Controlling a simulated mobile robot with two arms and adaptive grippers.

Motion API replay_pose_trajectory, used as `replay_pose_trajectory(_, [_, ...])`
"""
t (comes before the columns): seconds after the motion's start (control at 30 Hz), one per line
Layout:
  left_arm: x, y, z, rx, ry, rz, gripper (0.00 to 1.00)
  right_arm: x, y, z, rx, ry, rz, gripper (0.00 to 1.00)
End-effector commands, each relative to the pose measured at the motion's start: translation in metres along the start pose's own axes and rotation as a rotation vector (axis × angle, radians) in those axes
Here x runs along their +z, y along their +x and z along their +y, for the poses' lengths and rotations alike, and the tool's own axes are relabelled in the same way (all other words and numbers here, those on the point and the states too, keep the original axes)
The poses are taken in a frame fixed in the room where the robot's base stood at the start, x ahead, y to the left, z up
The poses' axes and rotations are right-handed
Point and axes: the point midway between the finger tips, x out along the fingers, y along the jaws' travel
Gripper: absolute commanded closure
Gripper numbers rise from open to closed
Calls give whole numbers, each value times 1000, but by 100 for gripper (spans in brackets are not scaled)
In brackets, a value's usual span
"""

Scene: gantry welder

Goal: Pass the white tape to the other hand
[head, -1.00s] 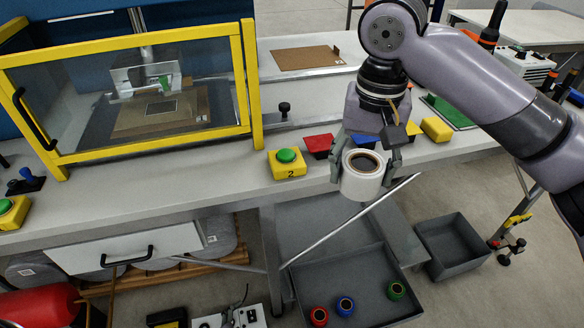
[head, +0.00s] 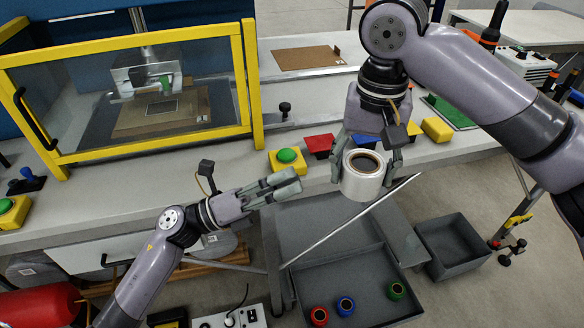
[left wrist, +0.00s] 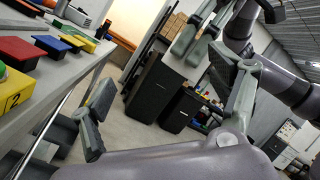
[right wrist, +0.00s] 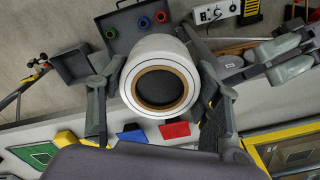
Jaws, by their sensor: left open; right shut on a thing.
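The white tape (head: 363,176) is a roll with a brown core, held in front of the bench edge in the head view. My right gripper (head: 366,162) is shut on it, with one finger on each side. The roll also fills the middle of the right wrist view (right wrist: 158,80). My left gripper (head: 285,187) is to the left of the tape, apart from it, open and empty, its fingers pointing toward the roll. The left gripper's fingers also show in the left wrist view (left wrist: 165,85) and at the right of the right wrist view (right wrist: 285,60).
The workbench (head: 215,165) carries a yellow-framed welder enclosure (head: 150,149), a green button box (head: 287,162), and red, blue and yellow blocks. Below, a grey tray (head: 360,270) holds red, blue and green rolls, beside a grey bin (head: 453,250).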

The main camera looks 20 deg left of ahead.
Motion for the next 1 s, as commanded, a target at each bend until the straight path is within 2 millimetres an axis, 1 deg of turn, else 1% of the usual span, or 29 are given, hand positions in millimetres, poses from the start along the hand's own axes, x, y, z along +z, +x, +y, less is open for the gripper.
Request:
replay_pose_trajectory(0.03, [7,7,-24,-20,174,81,17,0,0,0,0,0,0,74])
replay_pose_trajectory(0.1, [10,12,-45,-31,376,173,17,0,0,0,0,0,0,74])
replay_pose_trajectory(0.2, [12,14,-62,-33,596,269,17,0,0,0,0,0,0,74])
replay_pose_trajectory(0.3, [13,15,-72,-30,733,325,17,0,0,0,0,0,0,74])
replay_pose_trajectory(0.43, [13,18,-75,-27,804,353,17,0,0,0,0,0,0,74])
replay_pose_trajectory(0.57, [9,32,-74,-28,808,353,17,0,0,0,0,0,0,74])
replay_pose_trajectory(0.8, [-5,75,-70,-31,804,350,17,0,0,0,0,0,0,74])
replay_pose_trajectory(1.0, [-16,107,-65,-28,803,350,17,0,0,0,0,0,0,74])
